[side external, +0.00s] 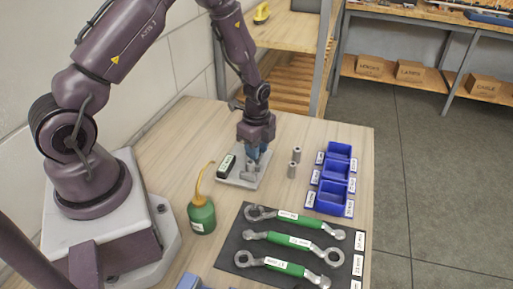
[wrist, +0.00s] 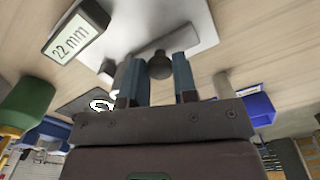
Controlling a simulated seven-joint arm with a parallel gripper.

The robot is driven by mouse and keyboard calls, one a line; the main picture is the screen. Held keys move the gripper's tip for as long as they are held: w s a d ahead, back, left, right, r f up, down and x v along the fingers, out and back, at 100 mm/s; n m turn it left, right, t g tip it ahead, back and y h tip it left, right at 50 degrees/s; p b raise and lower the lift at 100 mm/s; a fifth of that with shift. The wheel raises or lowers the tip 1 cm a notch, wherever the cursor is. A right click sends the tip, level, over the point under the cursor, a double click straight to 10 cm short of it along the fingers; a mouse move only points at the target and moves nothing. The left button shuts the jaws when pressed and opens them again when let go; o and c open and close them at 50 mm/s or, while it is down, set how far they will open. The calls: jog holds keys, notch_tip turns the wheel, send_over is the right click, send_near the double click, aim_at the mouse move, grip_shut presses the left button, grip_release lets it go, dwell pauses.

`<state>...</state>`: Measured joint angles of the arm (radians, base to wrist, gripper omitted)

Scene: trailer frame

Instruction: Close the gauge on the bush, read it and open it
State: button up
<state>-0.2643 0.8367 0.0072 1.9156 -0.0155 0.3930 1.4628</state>
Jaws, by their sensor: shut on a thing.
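The gauge is a pale metal plate (side external: 236,181) with a display block (side external: 227,166) at its left end. In the wrist view the display (wrist: 75,40) reads 22 mm. My gripper (side external: 253,156) points down over the plate, its blue fingers (wrist: 157,75) on either side of a dark grey round piece (wrist: 160,64) and shut on it. I cannot tell whether this is the bush or the gauge's moving part. A small grey piece (side external: 249,168) shows beneath the fingers in the side view, partly hidden. Two grey bushes (side external: 297,155) (side external: 292,170) stand upright to the right of the plate.
Blue bins (side external: 335,178) with labels stand at the right edge of the table. A dark mat (side external: 256,228) holds green-handled wrenches (side external: 290,241) at the front. A green oil can (side external: 202,214) with a yellow spout stands left of the mat. Shelves stand behind.

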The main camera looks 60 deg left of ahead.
jog(key=shift+w+a+r, duration=0.1)
jog(key=shift+w+a, duration=0.8)
jog(key=shift+a, duration=0.1)
jog(key=o, duration=0.6)
jog(key=shift+o, duration=0.2)
jog(key=shift+r, duration=0.1)
notch_tip(320, 180, up, 13)
jog(key=shift+s+d+f, duration=0.15)
jog(key=shift+f, duration=0.05)
jog(key=shift+n, duration=0.3)
